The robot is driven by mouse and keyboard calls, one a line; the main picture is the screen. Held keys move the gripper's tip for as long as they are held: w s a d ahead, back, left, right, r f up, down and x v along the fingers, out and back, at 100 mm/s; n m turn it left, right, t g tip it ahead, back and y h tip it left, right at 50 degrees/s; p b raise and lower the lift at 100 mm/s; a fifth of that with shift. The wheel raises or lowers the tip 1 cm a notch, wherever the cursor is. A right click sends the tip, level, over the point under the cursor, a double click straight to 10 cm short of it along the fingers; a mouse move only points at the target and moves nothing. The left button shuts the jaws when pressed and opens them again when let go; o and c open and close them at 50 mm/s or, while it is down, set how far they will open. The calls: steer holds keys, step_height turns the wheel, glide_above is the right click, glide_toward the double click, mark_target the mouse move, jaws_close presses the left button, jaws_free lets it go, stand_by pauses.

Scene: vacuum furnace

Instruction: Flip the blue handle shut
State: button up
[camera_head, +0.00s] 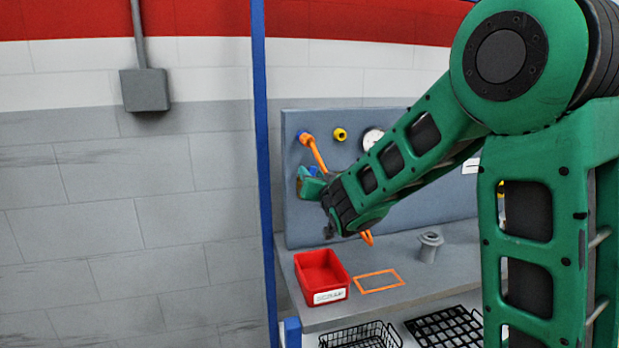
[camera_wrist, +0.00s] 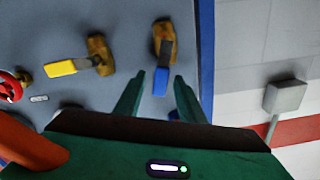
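The blue handle (camera_wrist: 160,82) is a flat lever with a dark shank on a brass valve body (camera_wrist: 164,42) on the grey-blue panel. In the wrist view it points down the picture, towards my gripper. My gripper (camera_wrist: 159,77) is open and empty, its green fingers to the left and right of the blue tip. I cannot tell how much depth separates them, or whether they touch. In the head view my gripper (camera_head: 310,186) is at the panel's left side, and a small blue part (camera_head: 313,171) shows beside it; the valve is mostly hidden.
A yellow-handled valve (camera_wrist: 62,68) and a red knob (camera_wrist: 10,88) are to the left in the wrist view. A blue post (camera_head: 262,150) edges the panel. An orange pipe (camera_head: 315,155) runs above my gripper. A red bin (camera_head: 343,270) and grey flanged piece (camera_head: 430,247) stand below.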

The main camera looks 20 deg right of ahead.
steer(key=shift+w, duration=0.8)
steer(key=shift+c, duration=0.6)
jaws_close()
steer(key=shift+d+f+m, duration=0.1)
steer(key=shift+d+m, duration=0.2)
steer(key=shift+m, duration=0.4)
steer(key=shift+o, duration=0.6)
jaws_free()
steer(key=shift+s, duration=0.15)
